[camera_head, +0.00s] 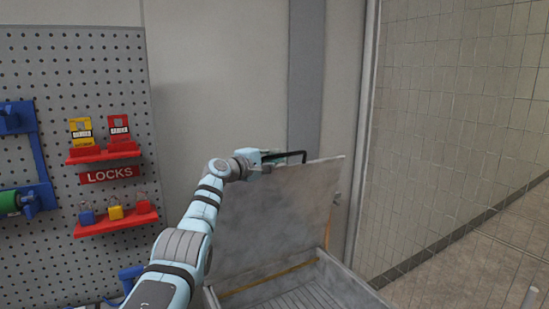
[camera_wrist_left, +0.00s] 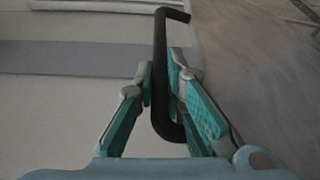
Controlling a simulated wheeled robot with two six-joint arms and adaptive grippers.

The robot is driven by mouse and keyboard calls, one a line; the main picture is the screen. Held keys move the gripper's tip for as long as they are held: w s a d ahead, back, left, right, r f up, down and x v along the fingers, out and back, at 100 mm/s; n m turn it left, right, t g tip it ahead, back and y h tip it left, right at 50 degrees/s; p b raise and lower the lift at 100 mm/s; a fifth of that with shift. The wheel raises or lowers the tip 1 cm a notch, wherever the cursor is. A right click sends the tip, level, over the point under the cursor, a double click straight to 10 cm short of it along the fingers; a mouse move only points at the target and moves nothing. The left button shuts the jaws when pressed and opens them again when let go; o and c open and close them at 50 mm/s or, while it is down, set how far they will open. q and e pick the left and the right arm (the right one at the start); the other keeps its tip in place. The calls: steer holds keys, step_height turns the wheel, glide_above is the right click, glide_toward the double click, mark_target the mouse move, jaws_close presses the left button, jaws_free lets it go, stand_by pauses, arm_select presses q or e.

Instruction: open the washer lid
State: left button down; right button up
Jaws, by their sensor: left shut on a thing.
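The washer lid (camera_head: 285,215) is a grey, worn metal panel, raised and standing steeply above the grey washer basin (camera_head: 340,275) in the head view. A black bar handle (camera_head: 298,153) sits at the lid's top edge. My left gripper (camera_head: 268,157) is at that top edge, shut on the handle. In the left wrist view the gripper's teal-padded fingers (camera_wrist_left: 172,100) close around the black handle (camera_wrist_left: 160,60), and the lid's grey surface (camera_wrist_left: 255,80) lies to the right. My right gripper is out of view.
A pegboard (camera_head: 75,60) on the left wall carries red shelves with padlocks and tags, a red LOCKS sign (camera_head: 109,175) and blue fixtures. A plain wall panel (camera_head: 220,75) is behind the lid. A tiled wall (camera_head: 455,120) and open floor (camera_head: 480,270) lie to the right.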

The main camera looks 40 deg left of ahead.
arm_select(q)
steer(key=shift+d+r, duration=0.1)
steer(key=shift+r, duration=0.05)
steer(key=c, duration=2)
jaws_free()
steer(key=shift+o, duration=0.4)
steer(key=shift+w+d, duration=0.1)
steer(key=shift+w, duration=0.1)
steer(key=shift+s, duration=0.3)
steer(key=s, duration=1.1)
steer(key=shift+s+r, duration=0.15)
steer(key=shift+s, duration=0.15)
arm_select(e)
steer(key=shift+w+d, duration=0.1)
arm_select(q)
steer(key=shift+w+d, duration=0.1)
steer(key=shift+w, duration=0.1)
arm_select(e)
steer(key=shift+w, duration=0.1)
